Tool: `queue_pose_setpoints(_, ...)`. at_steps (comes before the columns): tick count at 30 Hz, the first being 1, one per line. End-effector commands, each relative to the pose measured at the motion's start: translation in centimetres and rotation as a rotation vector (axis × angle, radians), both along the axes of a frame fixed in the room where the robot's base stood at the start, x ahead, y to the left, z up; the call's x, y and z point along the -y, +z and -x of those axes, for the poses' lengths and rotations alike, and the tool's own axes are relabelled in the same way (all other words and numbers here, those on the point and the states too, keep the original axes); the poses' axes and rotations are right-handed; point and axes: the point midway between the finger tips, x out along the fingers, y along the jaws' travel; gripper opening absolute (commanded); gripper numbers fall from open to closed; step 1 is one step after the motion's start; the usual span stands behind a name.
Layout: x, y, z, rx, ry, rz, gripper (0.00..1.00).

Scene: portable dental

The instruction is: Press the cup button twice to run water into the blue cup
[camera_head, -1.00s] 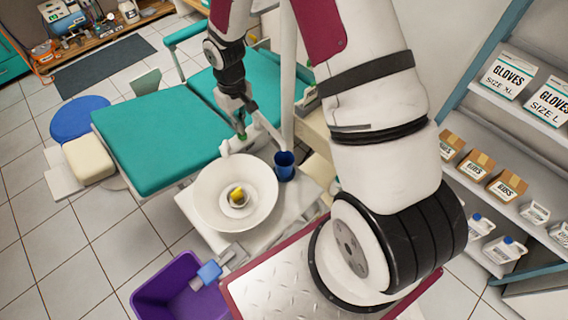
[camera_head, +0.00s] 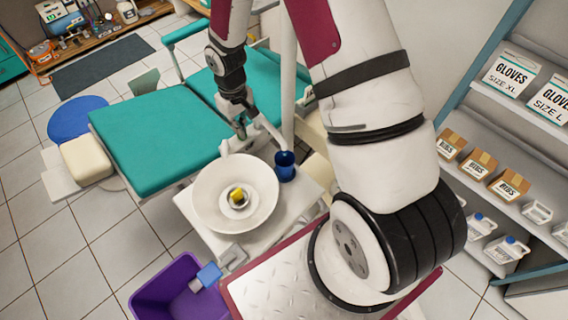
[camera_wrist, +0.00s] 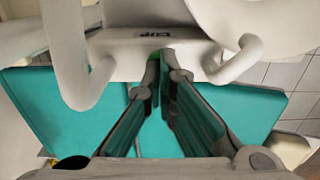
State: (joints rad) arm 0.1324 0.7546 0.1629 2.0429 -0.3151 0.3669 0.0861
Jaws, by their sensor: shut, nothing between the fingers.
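The blue cup (camera_head: 285,167) stands upright at the right of the white bowl in the head view, its inside dark. My gripper (camera_head: 242,131) points down at the white fixture behind the bowl. In the wrist view my gripper (camera_wrist: 163,56) is shut and empty, its fingertips together at the edge of a white panel (camera_wrist: 115,48) with an upside-down CUP label (camera_wrist: 153,35). A small bright green patch shows beside the fingertips; it may be the cup button, mostly hidden by the fingers. I cannot tell whether the tips touch it.
The white bowl (camera_head: 210,205) has a yellow object (camera_head: 238,194) at its centre. Curved white spouts rise beside the panel, one at the right of the wrist view (camera_wrist: 238,62). The teal dental chair (camera_head: 150,135) lies behind. A purple bin (camera_head: 150,297) stands at front left.

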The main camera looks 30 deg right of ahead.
Motion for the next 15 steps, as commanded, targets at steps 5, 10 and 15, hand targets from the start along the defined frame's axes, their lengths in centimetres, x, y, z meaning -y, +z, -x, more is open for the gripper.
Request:
queue_pose_setpoints(5, -0.03, -0.67, 0.01, -0.001, 0.000, 0.000, 0.00)
queue_pose_setpoints(10, -0.03, -0.65, 0.04, -0.001, 0.000, 0.000, 0.00)
queue_pose_setpoints(15, -0.03, -0.48, 0.05, -0.001, 0.000, 0.000, 0.00)
